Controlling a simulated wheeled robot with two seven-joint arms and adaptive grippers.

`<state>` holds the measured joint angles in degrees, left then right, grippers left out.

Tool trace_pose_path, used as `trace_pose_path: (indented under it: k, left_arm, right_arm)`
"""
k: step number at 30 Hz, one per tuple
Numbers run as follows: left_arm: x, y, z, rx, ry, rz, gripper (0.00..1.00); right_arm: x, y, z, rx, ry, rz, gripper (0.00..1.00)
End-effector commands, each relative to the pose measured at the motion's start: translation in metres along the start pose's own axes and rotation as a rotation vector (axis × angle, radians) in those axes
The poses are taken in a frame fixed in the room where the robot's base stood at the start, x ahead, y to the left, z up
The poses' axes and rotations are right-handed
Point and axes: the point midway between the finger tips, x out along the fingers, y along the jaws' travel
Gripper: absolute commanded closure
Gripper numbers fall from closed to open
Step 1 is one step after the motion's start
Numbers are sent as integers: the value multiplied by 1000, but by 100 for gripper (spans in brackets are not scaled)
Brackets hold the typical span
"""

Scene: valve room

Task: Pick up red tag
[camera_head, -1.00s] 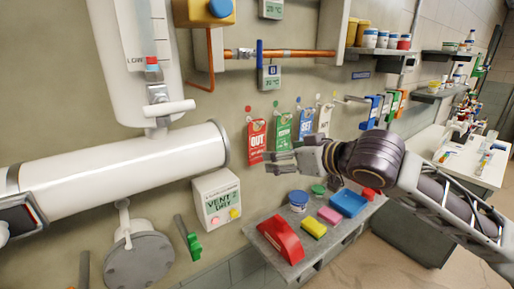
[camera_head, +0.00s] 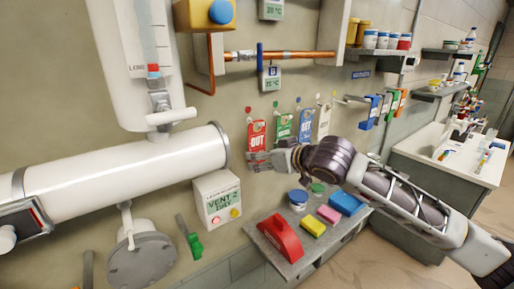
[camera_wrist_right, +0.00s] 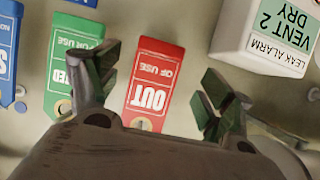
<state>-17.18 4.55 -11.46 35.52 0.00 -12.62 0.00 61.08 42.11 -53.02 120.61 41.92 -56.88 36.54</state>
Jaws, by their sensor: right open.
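The red tag (camera_head: 257,136), marked OUT, hangs on the wall at the left end of a row of tags. My right gripper (camera_head: 258,161) is at the tag's lower part in the head view and hides its bottom. In the right wrist view the red tag (camera_wrist_right: 155,85) shows upside down between the two open fingers of my right gripper (camera_wrist_right: 165,97). A gap shows on each side of the tag, wider on the right. My left gripper is not in view.
A green tag (camera_head: 283,128), a blue tag (camera_head: 305,125) and a white tag (camera_head: 323,122) hang to the right. The vent box (camera_head: 218,199) is below left. A shelf (camera_head: 300,262) below carries a red handled object (camera_head: 281,238), sponges and a blue tray (camera_head: 347,203).

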Motion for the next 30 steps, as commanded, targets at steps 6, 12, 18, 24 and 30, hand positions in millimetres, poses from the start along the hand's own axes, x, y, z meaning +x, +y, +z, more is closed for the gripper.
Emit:
trace_pose_path:
  k: [6, 12, 18, 24, 30]
  left_arm:
    - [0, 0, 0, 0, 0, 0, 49]
    - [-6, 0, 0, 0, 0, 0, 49]
    - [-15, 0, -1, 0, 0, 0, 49]
    - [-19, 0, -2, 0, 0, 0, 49]
    - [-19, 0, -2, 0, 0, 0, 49]
  right_arm:
    - [1, 0, 0, 0, 0, 0, 20]
    - [11, 2, -3, 0, -1, 1, 20]
    - [30, 3, -6, 0, -1, 1, 20]
    - [47, 3, -5, 0, -1, 0, 20]
    - [52, 3, -4, 0, 0, 1, 20]
